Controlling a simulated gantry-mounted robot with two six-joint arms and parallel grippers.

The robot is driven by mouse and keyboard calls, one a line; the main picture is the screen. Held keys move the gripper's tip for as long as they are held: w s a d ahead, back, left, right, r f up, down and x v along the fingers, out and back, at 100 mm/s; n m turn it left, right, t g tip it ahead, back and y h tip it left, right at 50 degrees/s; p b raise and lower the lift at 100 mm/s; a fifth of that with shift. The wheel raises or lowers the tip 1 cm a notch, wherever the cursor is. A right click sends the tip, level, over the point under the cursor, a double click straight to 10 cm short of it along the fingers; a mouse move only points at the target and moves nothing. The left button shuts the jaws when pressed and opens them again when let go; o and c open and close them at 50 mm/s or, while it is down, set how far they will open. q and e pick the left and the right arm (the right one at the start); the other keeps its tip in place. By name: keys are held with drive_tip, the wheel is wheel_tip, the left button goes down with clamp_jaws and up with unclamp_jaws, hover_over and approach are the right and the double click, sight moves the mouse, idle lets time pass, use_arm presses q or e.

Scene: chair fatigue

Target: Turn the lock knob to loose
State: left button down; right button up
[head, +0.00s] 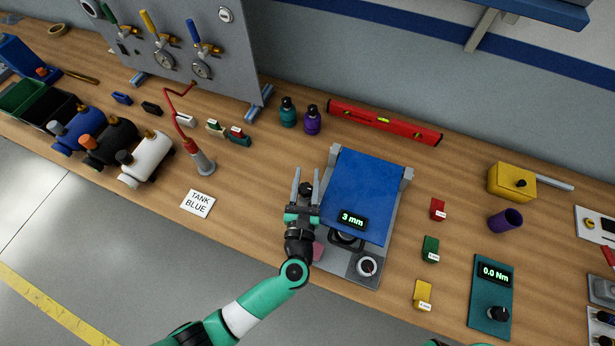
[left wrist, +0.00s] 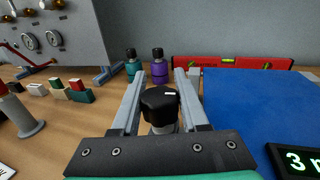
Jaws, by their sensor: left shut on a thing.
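The black lock knob (head: 306,190) stands at the left side of the blue-topped fixture (head: 370,190). In the left wrist view the knob (left wrist: 160,104) is faceted, with a small white mark on top. My left gripper (head: 306,181) has its two grey fingers on either side of the knob and is shut on it. The fingers (left wrist: 159,88) point toward the back wall. The fixture's display (head: 352,220) reads 3 mm. My right gripper is not in view.
Teal (head: 288,112) and purple (head: 312,120) bottles and a red level (head: 384,122) stand behind. Red, green and yellow blocks (head: 431,249) lie to the right. A red-hosed nozzle (head: 202,161) stands to the left.

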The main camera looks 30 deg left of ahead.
use_arm(q)
drive_tip(key=shift+c, duration=2.1)
unclamp_jaws()
drive_tip(key=v, duration=1.1)
drive_tip(key=shift+s+p, duration=0.25)
drive_tip(key=shift+p, duration=0.05)
drive_tip(key=shift+d, duration=0.1)
